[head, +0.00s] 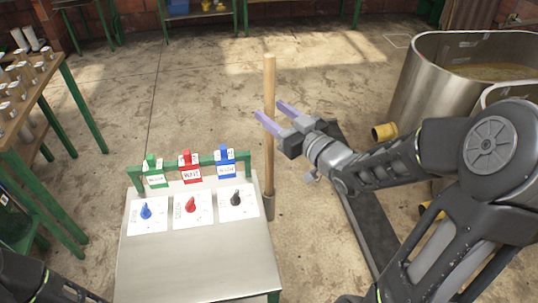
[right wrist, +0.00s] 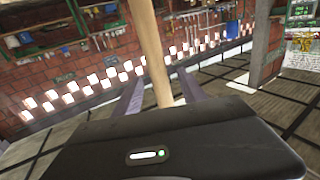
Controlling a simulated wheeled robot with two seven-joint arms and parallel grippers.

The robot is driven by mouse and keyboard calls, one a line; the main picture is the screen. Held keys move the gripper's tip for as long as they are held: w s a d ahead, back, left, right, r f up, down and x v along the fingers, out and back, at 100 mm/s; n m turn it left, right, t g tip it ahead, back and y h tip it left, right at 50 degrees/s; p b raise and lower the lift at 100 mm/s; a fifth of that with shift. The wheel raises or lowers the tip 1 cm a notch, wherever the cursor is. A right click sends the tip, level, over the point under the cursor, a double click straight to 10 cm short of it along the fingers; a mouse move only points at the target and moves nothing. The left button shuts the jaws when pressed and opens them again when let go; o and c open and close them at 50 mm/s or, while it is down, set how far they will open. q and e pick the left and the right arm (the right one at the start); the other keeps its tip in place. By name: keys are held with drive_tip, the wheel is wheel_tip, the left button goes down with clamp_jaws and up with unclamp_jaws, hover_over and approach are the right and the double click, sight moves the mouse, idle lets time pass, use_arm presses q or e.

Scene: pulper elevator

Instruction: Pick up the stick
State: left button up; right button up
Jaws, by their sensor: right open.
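The stick (head: 269,100) is a light wooden pole standing upright in a grey tube holder (head: 269,206) at the right side of the metal control stand. My right gripper (head: 269,115) is open at the upper half of the stick, with its two purple fingers reaching to either side of it. In the right wrist view the stick (right wrist: 152,60) passes between the two fingers (right wrist: 160,92), slightly tilted in the picture. I cannot tell whether a finger touches it. My left gripper is out of view; only part of my left arm shows at the lower left.
The control stand (head: 200,265) carries blue, red and black knobs, with green, red and blue tagged blocks behind. A wooden table (head: 40,90) with several jars stands left. Metal vats (head: 430,85) and a yellow pipe end (head: 384,132) are right. The floor behind the stick is clear.

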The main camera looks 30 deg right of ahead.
drive_tip(key=shift+w+r, duration=0.1)
drive_tip(key=shift+w, duration=0.05)
drive_tip(key=p+x, duration=0.2)
drive_tip(key=x, duration=0.2)
drive_tip(key=shift+w+a, duration=0.1)
drive_tip(key=shift+w, duration=0.3)
idle(0.4)
clamp_jaws()
idle(0.3)
idle(1.0)
